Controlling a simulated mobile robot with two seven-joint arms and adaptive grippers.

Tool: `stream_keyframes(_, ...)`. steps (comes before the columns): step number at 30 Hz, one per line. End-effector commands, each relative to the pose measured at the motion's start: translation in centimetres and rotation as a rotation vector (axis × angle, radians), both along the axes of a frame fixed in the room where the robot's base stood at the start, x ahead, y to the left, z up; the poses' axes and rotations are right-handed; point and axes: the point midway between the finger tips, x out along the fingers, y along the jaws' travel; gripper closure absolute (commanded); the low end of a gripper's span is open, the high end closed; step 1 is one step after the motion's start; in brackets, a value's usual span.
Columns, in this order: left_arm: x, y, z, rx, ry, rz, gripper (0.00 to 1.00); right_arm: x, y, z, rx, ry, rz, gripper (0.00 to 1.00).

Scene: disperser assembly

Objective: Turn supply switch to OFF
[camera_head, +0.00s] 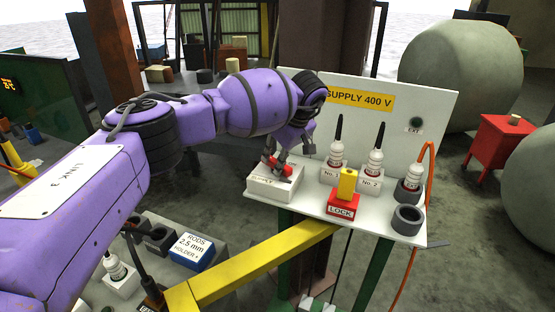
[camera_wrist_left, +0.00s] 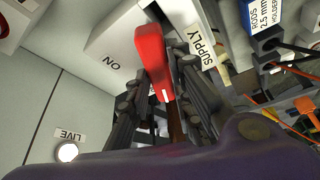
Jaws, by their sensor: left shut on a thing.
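The supply switch is a white box (camera_head: 272,188) at the left end of the white panel shelf, with a red lever (camera_head: 284,169) on top. In the left wrist view the red lever (camera_wrist_left: 151,50) stands out large, and the white box (camera_wrist_left: 115,40) beside it carries an ON label. My left gripper (camera_head: 284,155) reaches down from above onto the switch. In the left wrist view its two dark fingers (camera_wrist_left: 163,85) lie on either side of the lever and are shut on it. Part of the lever is hidden by the fingers. My right gripper is not in view.
The back panel (camera_head: 440,110) reads SUPPLY 400 V. Right of the switch stand a red LOCK block (camera_head: 341,206) with a yellow top and several white fittings with black tips, one joined to an orange cable (camera_head: 430,170). A live lamp (camera_wrist_left: 67,152) glows white. A yellow beam (camera_head: 250,262) runs below.

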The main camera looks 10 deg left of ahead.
Motion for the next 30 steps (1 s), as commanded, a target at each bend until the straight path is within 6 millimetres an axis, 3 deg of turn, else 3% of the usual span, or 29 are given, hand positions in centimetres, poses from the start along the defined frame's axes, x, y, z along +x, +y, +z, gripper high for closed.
stream_keyframes(15, 0.22, -0.14, -0.22, 0.0, 0.001, 0.345, 1.0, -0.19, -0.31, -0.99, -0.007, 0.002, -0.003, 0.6)
stream_keyframes(30, 0.21, -0.17, -0.05, -0.003, 0.001, 0.414, 1.0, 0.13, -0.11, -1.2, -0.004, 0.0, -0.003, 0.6)
